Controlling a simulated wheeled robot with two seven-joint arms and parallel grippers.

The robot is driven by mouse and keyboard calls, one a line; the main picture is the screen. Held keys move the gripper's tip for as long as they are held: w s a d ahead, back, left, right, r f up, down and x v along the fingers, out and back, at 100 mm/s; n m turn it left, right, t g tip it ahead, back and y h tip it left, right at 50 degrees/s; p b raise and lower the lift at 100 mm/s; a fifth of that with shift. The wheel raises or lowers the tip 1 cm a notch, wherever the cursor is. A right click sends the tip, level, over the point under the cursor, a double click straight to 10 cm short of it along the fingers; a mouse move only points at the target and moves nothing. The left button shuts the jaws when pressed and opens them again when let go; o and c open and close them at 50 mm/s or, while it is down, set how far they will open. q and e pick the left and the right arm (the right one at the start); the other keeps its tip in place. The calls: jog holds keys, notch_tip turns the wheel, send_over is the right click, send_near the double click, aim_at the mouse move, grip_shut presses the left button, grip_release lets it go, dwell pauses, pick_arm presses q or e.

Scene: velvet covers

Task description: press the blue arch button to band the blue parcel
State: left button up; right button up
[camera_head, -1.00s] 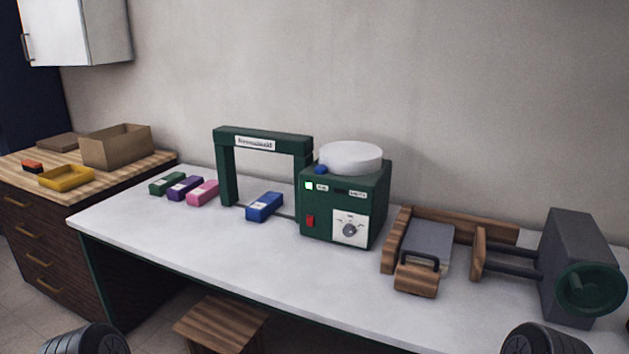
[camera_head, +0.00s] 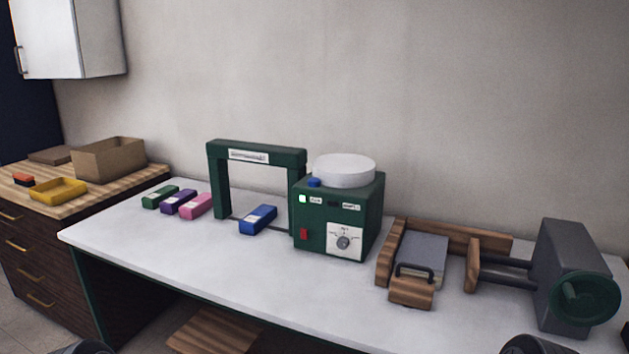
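The blue parcel (camera_head: 258,219) lies on the white bench under the right part of the green arch (camera_head: 256,151). The blue button (camera_head: 314,183) sits on top of the green machine box (camera_head: 338,219) at its left, beside a white round lid or spool (camera_head: 344,170). A small light on the box front shows pale green. Dark rounded parts of my arms show at the bottom edge, at lower left and lower right. My grippers and their fingers are not visible. No gripper is near the button or the parcel.
Green, purple and pink parcels (camera_head: 196,206) lie left of the arch. A wooden press with a green handwheel (camera_head: 585,298) stands at the right. A wooden stool (camera_head: 212,332) is under the bench. The bench front (camera_head: 190,250) is clear.

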grip_shut()
dwell(1.4)
